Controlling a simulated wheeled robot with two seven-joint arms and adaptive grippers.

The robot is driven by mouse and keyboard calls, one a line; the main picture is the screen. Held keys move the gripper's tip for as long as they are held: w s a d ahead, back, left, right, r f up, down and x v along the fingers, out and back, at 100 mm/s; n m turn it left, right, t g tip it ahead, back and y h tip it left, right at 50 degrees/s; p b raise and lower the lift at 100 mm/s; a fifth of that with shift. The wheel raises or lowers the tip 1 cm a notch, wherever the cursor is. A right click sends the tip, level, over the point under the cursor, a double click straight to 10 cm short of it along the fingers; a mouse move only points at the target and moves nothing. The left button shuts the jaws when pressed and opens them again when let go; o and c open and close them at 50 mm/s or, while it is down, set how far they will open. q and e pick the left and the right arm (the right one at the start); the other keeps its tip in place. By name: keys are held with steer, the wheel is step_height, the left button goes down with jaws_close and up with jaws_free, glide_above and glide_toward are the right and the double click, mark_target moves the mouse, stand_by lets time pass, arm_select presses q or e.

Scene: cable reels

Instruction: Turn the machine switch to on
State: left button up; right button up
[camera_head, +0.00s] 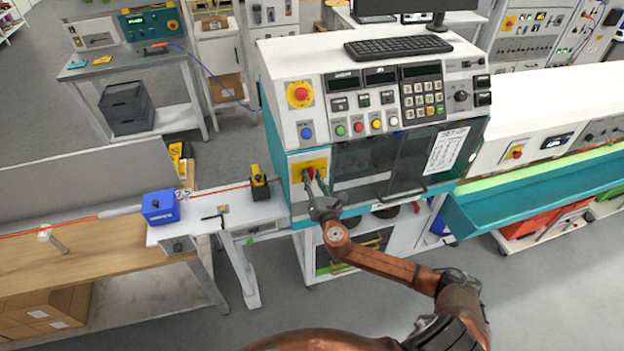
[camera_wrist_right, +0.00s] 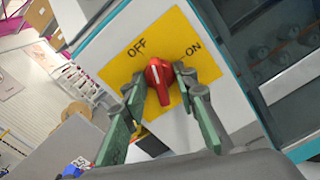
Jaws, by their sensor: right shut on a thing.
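The machine switch is a red rotary knob (camera_wrist_right: 160,80) on a yellow plate (camera_wrist_right: 122,72) with OFF at its upper left and ON at its right. In the wrist view the knob's pale mark is near its top, on the OFF side; the exact setting is hard to tell. In the head view the yellow plate (camera_head: 296,166) is on the machine's left front, and the knob is mostly behind my fingers. My right gripper (camera_head: 313,180) is shut on the knob, with one finger on each side, as the wrist view (camera_wrist_right: 160,88) shows. My left gripper is not in view.
The machine's panel (camera_head: 365,105) has buttons, a keypad and a red emergency stop (camera_head: 301,94) above the switch. A dark clear door (camera_head: 385,160) is right of the switch. A white stand (camera_head: 215,212) with a blue box (camera_head: 160,207) is at the left.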

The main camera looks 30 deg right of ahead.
steer(key=m+b, duration=0.2)
steer(key=m, duration=0.2)
steer(key=shift+f, duration=0.15)
steer(key=m+b, duration=0.2)
steer(key=m, duration=0.1)
steer(key=m+b, duration=0.1)
steer(key=m, duration=0.3)
steer(key=shift+m, duration=0.4)
steer(key=o, duration=0.4)
steer(key=shift+m, duration=0.4)
steer(key=o, duration=0.4)
steer(key=shift+s, duration=0.1)
